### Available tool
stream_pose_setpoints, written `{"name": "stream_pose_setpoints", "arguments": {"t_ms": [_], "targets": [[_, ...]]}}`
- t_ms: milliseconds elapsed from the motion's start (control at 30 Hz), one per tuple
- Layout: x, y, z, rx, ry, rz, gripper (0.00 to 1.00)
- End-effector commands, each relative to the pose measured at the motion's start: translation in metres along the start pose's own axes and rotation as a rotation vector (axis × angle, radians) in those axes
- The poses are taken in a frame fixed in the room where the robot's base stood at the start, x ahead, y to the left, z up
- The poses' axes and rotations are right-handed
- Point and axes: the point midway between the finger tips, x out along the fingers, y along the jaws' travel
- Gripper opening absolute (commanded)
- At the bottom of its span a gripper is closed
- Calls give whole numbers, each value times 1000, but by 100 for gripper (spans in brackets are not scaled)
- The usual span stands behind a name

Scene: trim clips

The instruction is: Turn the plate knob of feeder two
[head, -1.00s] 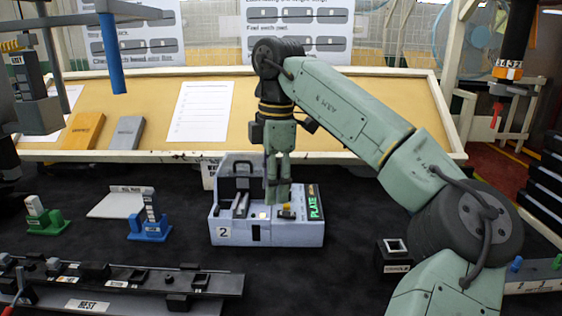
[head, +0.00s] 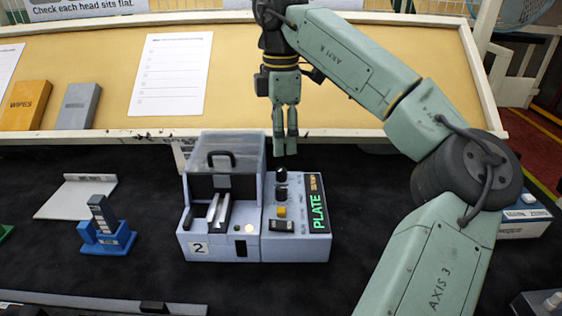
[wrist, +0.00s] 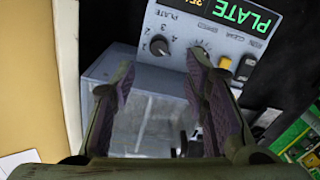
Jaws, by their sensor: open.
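Feeder two (head: 222,240) is a pale grey box with a "2" label, standing mid-table in the head view. Its right-hand panel carries two black knobs, a yellow button and a dark switch. The plate knob (head: 281,174) is the one farthest back; in the wrist view it is a round black knob (wrist: 160,45) under the word PLATE, with numbers beside it. My gripper (head: 285,149) is open and empty, pointing down above the back of the panel. In the wrist view its fingertips (wrist: 161,62) are apart on either side of the plate knob in the picture; contact does not show.
The second knob (head: 281,192) is close in front of the plate knob. A clear hood with a black handle (head: 221,155) rises left of the panel. A blue stand (head: 106,238) and a white plate (head: 75,198) lie left. The tilted yellow board (head: 290,105) rises behind.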

Motion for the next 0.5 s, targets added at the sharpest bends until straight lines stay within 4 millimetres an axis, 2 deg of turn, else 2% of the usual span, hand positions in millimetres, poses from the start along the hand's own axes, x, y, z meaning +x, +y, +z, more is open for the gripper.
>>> {"name": "stream_pose_setpoints", "arguments": {"t_ms": [100,300,500], "targets": [[24,-1,0,-1,3,-4,41],[57,0,0,1,2,-2,41],[75,0,0,1,2,-1,41]]}}
